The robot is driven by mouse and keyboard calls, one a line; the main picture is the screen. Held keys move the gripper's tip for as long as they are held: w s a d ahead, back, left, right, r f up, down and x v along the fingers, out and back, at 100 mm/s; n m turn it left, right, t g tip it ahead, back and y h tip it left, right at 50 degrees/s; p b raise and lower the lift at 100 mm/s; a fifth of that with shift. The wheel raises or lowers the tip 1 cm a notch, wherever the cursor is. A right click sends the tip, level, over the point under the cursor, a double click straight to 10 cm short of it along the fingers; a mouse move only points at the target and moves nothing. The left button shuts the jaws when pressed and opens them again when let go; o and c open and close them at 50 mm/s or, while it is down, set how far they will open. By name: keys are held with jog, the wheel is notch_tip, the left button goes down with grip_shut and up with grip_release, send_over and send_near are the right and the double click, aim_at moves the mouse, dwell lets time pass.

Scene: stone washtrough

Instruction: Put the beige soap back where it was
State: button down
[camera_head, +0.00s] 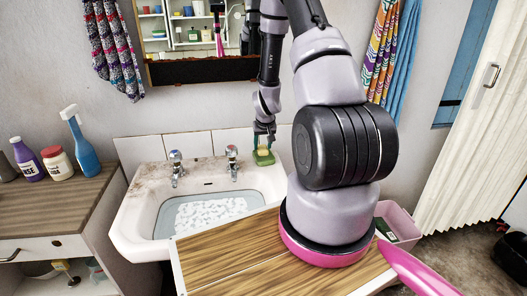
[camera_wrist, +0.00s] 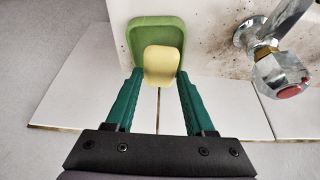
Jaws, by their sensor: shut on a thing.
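The beige soap (camera_wrist: 163,63) is pale yellow and sits between the tips of my gripper's green fingers (camera_wrist: 160,76) in the wrist view. My gripper is shut on it. Behind the soap is a green soap dish (camera_wrist: 145,30), which the soap partly covers. I cannot tell whether the soap touches the dish's floor. In the head view my gripper (camera_head: 264,139) points down over the dish (camera_head: 265,160) on the sink's back right corner, with the soap (camera_head: 263,151) small at its tips.
The white sink (camera_head: 140,215) holds water with foam. A tap (camera_head: 232,160) stands just left of the dish; its knob (camera_wrist: 283,75) is near in the wrist view. A wall lies close behind. A wooden board (camera_head: 240,262) and a pink bin (camera_head: 398,215) are in front and right.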

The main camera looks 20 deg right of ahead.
jog(key=shift+f, duration=1.35)
jog(key=shift+c, duration=1.3)
grip_release()
jog(key=shift+f, duration=0.15)
